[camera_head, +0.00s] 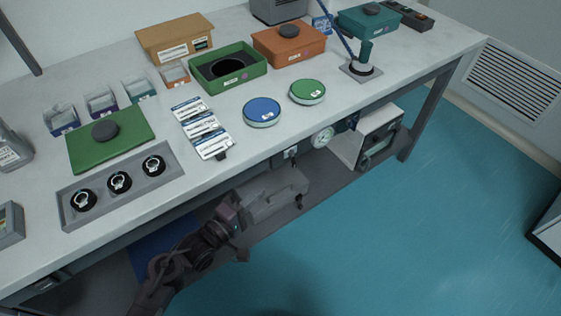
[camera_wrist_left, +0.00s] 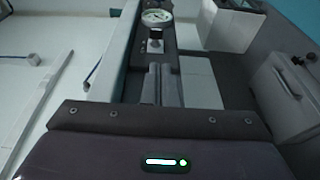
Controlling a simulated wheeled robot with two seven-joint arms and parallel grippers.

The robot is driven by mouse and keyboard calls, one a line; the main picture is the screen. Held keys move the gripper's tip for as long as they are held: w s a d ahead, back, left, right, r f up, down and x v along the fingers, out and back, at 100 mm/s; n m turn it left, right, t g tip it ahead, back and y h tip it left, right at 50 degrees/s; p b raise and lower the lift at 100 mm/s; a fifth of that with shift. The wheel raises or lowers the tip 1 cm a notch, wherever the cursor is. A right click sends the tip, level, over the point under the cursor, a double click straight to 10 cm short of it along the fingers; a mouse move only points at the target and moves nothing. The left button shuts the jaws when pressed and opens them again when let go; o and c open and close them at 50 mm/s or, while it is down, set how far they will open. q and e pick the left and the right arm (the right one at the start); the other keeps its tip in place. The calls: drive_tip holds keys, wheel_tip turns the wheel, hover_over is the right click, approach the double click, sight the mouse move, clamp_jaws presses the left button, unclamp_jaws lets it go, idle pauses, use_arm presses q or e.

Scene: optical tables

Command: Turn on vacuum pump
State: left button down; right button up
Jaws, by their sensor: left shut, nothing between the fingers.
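My left gripper (camera_head: 238,212) reaches under the front edge of the table, in front of the lower shelf. Its fingers are shut and empty, and they also show in the left wrist view (camera_wrist_left: 162,72). Beyond the fingertips, a small switch-like part (camera_wrist_left: 155,46) sits on a dark panel below a round dial gauge (camera_wrist_left: 157,17). In the head view the gauge (camera_head: 322,137) and the switch-like part (camera_head: 290,152) hang under the tabletop edge. A grey boxy unit (camera_head: 272,195) stands on the shelf beside my gripper. I cannot tell which part is the vacuum pump. My right gripper is not in view.
The white tabletop (camera_head: 235,130) above my gripper holds a green box (camera_head: 228,85), an orange box (camera_head: 288,48), round blue (camera_head: 262,110) and green (camera_head: 307,90) containers and a grey tray (camera_head: 70,218). A white instrument (camera_head: 365,140) sits under the table.

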sight(294, 162)
use_arm(q)
drive_tip(key=x, duration=1)
drive_tip(key=shift+r, duration=0.35)
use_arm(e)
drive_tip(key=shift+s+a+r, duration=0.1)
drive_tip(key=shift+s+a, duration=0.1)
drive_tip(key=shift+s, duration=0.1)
use_arm(q)
drive_tip(key=shift+s, duration=0.1)
